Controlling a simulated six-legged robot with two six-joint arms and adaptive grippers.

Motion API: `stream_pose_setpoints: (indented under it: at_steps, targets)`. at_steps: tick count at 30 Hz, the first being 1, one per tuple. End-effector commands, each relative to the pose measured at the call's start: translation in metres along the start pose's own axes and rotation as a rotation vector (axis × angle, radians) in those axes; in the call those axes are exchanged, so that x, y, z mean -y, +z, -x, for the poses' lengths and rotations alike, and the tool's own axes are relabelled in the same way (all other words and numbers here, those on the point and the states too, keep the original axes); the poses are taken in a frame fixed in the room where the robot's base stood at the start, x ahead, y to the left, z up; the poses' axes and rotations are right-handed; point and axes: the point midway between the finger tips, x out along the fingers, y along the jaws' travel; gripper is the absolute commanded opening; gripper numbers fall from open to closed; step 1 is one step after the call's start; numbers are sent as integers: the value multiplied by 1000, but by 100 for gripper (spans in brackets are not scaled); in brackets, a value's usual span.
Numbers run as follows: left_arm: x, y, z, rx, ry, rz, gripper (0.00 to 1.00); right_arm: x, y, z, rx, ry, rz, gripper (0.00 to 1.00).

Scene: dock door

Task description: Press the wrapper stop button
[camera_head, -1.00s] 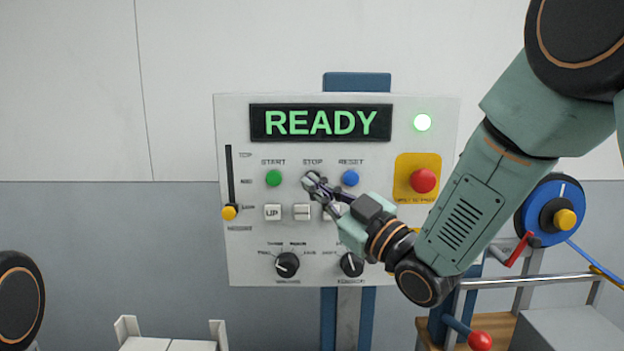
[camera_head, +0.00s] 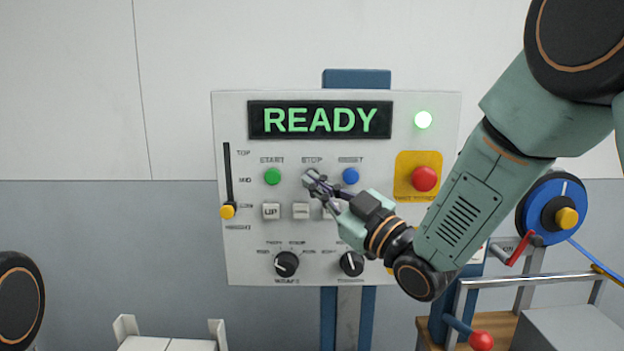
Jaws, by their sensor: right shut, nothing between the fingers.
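The wrapper control panel (camera_head: 235,262) is a pale upright board with a display (camera_head: 320,120) reading READY in green. The label STOP (camera_head: 312,160) shows between the green start button (camera_head: 272,176) and the blue reset button (camera_head: 351,176). The stop button under that label is hidden behind my right gripper (camera_head: 310,178). The right gripper is shut and empty, its fingertips just below the STOP label. I cannot tell whether they touch the button. My left gripper is out of view.
A red emergency button (camera_head: 424,179) on a yellow plate sits at the panel's right. Small grey keys, two black knobs (camera_head: 286,264) and a yellow-tipped slider (camera_head: 228,211) are also on the panel. A blue reel (camera_head: 535,212) stands at right.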

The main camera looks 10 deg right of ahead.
Motion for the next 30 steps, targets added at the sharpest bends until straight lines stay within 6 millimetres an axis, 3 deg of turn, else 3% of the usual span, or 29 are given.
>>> stream_pose_setpoints:
  at_steps: [30]
  targets:
    - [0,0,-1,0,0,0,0,-4,4,-6,-1,1,-1,0]
